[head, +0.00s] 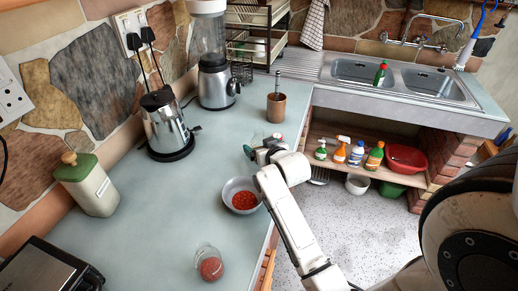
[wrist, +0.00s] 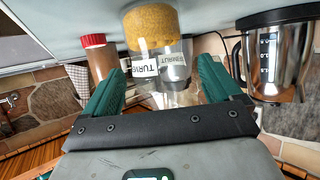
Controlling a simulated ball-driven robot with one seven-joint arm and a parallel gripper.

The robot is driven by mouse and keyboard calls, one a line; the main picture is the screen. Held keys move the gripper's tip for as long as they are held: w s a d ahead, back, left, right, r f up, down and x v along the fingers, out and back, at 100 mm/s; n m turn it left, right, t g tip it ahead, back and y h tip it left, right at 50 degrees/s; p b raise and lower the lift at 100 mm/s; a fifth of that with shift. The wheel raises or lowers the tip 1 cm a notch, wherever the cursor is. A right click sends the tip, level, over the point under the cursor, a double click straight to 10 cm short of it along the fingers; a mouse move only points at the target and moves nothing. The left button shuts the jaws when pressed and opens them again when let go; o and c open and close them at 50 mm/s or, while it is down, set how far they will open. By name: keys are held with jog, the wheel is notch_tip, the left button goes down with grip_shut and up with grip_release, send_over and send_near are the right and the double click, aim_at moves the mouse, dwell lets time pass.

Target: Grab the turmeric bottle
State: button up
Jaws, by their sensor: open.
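The turmeric bottle (wrist: 152,32) is in the wrist view, a clear bottle with yellow powder and white labels; the lettering appears upside down. It stands on the counter between the lines of my two green fingers. My gripper (wrist: 160,88) is open, with one finger to each side of the bottle's clear part; I cannot tell whether either touches it. In the head view my gripper (head: 263,150) is low over the counter near its right edge. There the bottle is mostly hidden by my gripper and hard to make out.
A red-and-brown container (wrist: 98,55) is close left of the bottle in the wrist view; a steel kettle (wrist: 278,58) is at right. In the head view, a bowl of red food (head: 240,195), a glass jar (head: 209,264) and a copper cup (head: 276,107) stand nearby.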

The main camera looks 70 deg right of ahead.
jog(key=shift+x, duration=1.1)
jog(key=shift+c, duration=0.2)
jog(key=c, duration=1.1)
